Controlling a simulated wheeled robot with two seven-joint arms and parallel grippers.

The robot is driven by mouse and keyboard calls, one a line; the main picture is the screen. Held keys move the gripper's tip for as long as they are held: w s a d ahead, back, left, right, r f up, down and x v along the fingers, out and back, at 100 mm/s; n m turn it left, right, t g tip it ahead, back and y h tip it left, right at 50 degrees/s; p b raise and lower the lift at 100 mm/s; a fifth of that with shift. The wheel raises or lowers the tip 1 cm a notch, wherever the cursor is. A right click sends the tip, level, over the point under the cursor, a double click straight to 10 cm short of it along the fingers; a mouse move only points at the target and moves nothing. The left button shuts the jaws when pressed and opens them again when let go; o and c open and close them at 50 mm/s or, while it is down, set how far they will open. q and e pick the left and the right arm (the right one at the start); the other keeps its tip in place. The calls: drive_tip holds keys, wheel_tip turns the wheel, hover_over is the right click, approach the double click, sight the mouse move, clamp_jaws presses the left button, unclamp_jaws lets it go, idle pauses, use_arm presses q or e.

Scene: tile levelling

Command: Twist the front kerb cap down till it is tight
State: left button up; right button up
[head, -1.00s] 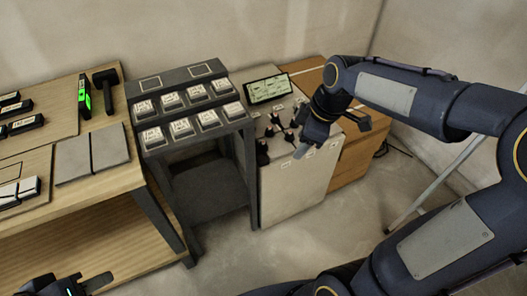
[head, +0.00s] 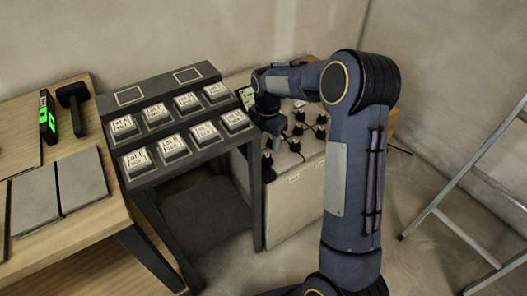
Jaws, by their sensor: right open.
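Several dark caps stand on the pale top of the cabinet (head: 290,190), some with pale labels beside them. One cap (head: 295,146) is near the cabinet's front edge, and another (head: 267,160) is at its front left corner. I cannot tell which is the front kerb cap. My right gripper (head: 272,138) is open, pointing down above the left part of the cabinet top, close to these caps. It hides part of the top, and I cannot tell whether it touches a cap. My left gripper is out of view.
A dark stepped rack (head: 157,93) with several labelled blocks stands left of the cabinet. A wooden bench (head: 85,236) holds grey tiles (head: 82,180), a green-lit level (head: 47,118) and a mallet (head: 73,98). A screen (head: 244,97) is partly hidden by my arm. A ladder (head: 470,225) leans at right.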

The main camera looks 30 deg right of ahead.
sight(267, 155)
wheel_tip(267, 155, down, 7)
drive_tip(key=shift+f+b, duration=0.2)
drive_tip(key=shift+b, duration=0.6)
drive_tip(key=shift+s, duration=0.1)
drive_tip(key=c, duration=1)
